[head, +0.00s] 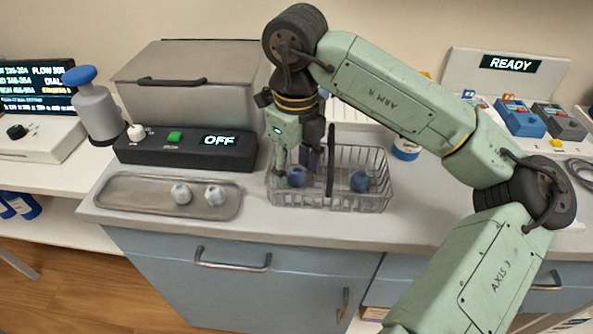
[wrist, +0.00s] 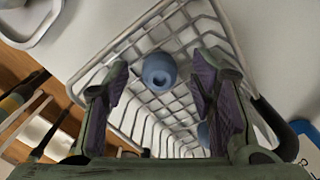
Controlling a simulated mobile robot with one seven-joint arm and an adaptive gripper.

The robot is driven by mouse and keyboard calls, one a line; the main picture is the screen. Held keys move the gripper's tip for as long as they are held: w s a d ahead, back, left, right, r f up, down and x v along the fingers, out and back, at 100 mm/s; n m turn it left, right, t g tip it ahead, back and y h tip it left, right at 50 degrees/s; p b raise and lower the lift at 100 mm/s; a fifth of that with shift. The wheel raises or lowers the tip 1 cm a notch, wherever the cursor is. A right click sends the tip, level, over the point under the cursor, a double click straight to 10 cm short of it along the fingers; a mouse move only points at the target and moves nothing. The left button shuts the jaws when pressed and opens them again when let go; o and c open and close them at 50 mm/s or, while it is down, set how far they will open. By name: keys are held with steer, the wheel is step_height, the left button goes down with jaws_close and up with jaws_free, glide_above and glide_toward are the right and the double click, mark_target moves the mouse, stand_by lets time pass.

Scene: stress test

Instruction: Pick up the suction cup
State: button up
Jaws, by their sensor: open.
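A wire basket (head: 330,203) with a dark handle stands on the counter. In it are two blue round pieces that look like suction cups: one suction cup (head: 298,177) at the left and another suction cup (head: 360,181) at the right. My gripper (head: 298,171) points down into the left part of the basket, close to the left cup. In the wrist view, my gripper (wrist: 160,78) is open, and the nearer blue cup (wrist: 159,70), with a dark hole, shows between its fingers without visible contact. The other cup (wrist: 203,133) is partly hidden behind the right finger.
A metal tray (head: 140,192) with two pale round pieces (head: 197,194) lies left of the basket. Behind it stand a lidded machine with an "OFF" panel (head: 217,141) and a blue-topped bottle (head: 97,108). A "READY" station (head: 508,66) is at the right.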

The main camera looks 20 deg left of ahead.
steer(key=shift+f, duration=0.2)
steer(key=c, duration=0.9)
steer(key=shift+r, duration=0.15)
